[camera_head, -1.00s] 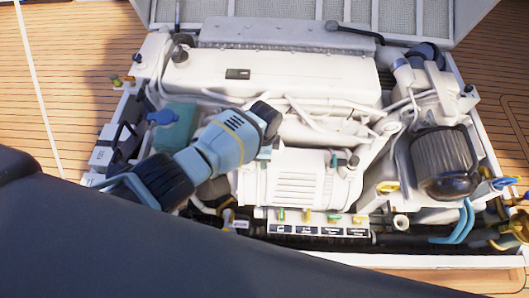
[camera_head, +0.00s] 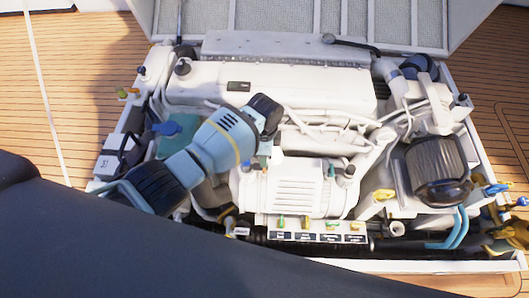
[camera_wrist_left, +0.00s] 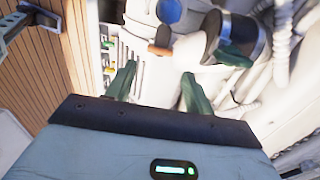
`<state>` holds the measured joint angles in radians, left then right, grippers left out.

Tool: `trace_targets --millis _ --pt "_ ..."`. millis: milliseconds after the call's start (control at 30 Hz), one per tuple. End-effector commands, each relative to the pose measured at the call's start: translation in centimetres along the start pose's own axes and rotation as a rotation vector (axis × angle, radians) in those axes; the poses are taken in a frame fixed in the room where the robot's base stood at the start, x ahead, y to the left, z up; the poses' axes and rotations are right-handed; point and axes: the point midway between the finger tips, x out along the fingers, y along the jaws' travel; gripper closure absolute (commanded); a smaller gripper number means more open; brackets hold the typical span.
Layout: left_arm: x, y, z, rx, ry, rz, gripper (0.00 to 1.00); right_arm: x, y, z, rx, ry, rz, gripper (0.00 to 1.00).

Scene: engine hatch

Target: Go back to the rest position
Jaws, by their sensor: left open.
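My left arm (camera_head: 220,142) reaches in from the left over the engine (camera_head: 275,75) in the head view. Its gripper points down and is mostly hidden behind the wrist there. In the left wrist view my left gripper (camera_wrist_left: 158,82) shows two green fingers set apart, with nothing held between them. Pale engine parts lie beyond the fingers. I do not see my right gripper in either view.
A row of coloured valves (camera_head: 317,226) runs along the engine's front. A black ribbed filter (camera_head: 436,162) stands at the right, with blue hoses (camera_head: 460,228) below it. The raised hatch (camera_head: 300,18) is behind. Wooden deck (camera_head: 75,75) lies left.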

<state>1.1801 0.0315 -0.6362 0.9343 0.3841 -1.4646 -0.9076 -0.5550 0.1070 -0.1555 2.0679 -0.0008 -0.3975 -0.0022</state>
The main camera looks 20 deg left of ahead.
Motion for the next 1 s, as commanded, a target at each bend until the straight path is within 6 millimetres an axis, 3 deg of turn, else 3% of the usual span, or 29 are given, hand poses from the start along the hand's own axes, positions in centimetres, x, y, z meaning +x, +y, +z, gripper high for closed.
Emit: trace_targets --millis 567,767,1000 --pt "0.6 0.7 0.0 -0.008 0.005 0.008 0.47 0.2 0.2 -0.2 -0.012 0.004 -0.001 0.64" --pt "3.5 5.7 -0.1 -0.073 0.039 0.054 0.47 0.2 0.3 -0.3 -0.013 0.004 -0.001 0.64" --pt "6.6 13.9 0.7 -0.216 0.084 0.118 0.47 0.2 0.3 -0.3 -0.013 0.005 -0.001 0.64"
